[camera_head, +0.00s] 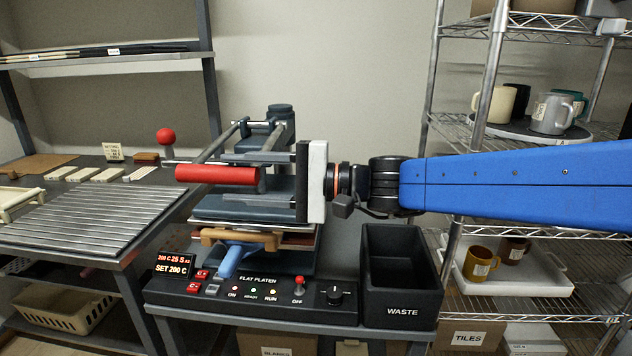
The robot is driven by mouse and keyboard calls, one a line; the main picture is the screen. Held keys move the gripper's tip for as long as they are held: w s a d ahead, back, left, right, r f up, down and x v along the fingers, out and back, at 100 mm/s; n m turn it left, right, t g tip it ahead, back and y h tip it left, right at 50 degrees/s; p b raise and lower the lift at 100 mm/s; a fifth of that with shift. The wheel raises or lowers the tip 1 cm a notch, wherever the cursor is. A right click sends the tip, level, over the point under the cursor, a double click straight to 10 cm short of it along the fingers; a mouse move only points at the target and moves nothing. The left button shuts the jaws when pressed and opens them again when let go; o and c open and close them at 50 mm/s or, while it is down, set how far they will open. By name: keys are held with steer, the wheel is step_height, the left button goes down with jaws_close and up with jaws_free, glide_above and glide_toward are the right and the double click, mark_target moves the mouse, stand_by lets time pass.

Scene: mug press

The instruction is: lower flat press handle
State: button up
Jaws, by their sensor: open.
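The flat press (240,208) stands on a bench in the middle of the camera_head view. Its red handle grip (217,174) lies level across the front, on grey arms that slope up and back. A layered stack shows between the platens, with a tan wooden piece at the front. My gripper (300,182), on the blue arm from the right, is just right of the red grip's end and is open. Its fingers partly hide the press behind; whether it touches the grip I cannot tell. The control panel (243,290) labelled FLAT PLATEN reads SET 200 C.
A black WASTE bin (402,268) stands right of the panel. A wire rack (515,124) with several mugs is at the right. A ribbed metal table (66,218) is at the left. A red ball knob (166,136) stands up left of the press.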

steer(key=s+d, duration=0.2)
steer(key=d, duration=1.1)
steer(key=shift+d, duration=0.1)
